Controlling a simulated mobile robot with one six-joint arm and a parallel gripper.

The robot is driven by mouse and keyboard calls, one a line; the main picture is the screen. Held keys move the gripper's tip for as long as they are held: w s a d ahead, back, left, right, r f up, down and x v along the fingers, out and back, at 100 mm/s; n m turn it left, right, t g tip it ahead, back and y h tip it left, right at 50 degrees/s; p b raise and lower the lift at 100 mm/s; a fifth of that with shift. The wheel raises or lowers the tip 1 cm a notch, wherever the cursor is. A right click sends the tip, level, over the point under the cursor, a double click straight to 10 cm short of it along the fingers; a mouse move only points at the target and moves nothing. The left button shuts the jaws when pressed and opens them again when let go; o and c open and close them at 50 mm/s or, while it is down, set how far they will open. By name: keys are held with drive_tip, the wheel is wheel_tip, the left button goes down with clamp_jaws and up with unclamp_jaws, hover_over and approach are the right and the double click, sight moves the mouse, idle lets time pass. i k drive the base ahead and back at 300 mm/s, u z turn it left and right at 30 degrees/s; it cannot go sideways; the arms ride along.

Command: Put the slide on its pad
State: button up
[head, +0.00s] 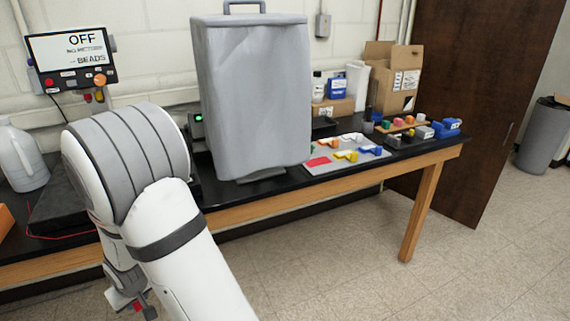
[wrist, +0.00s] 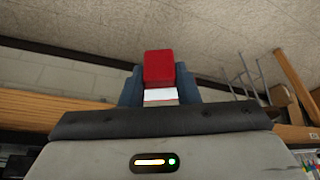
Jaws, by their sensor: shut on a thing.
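My gripper (wrist: 158,88) is shut on a red block with a white part below it, which I take to be the slide (wrist: 158,66). The slide sits between the two dark fingers in the wrist view. In the head view my gripper (head: 132,299) hangs low at the bottom left, in front of the bench, partly hidden by my arm. A bit of red (head: 138,306) shows at its fingers. A flat red patch (head: 318,161), which may be the pad, lies on a grey board (head: 330,169) on the bench, right of the grey covered case.
The tall grey covered case (head: 255,100) stands on the black bench (head: 415,150). Yellow and blue pieces (head: 346,155) lie on the board. Beyond are a rack of coloured pieces (head: 398,122), blue boxes (head: 446,128) and cardboard boxes (head: 391,76). The floor (head: 350,260) in front is clear.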

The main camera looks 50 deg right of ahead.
sight(318, 162)
drive_tip(key=u, duration=1.35)
drive_tip(key=k, duration=2.4)
drive_tip(key=z, duration=2)
drive_tip(key=i, duration=1)
drive_tip(key=z, duration=0.15)
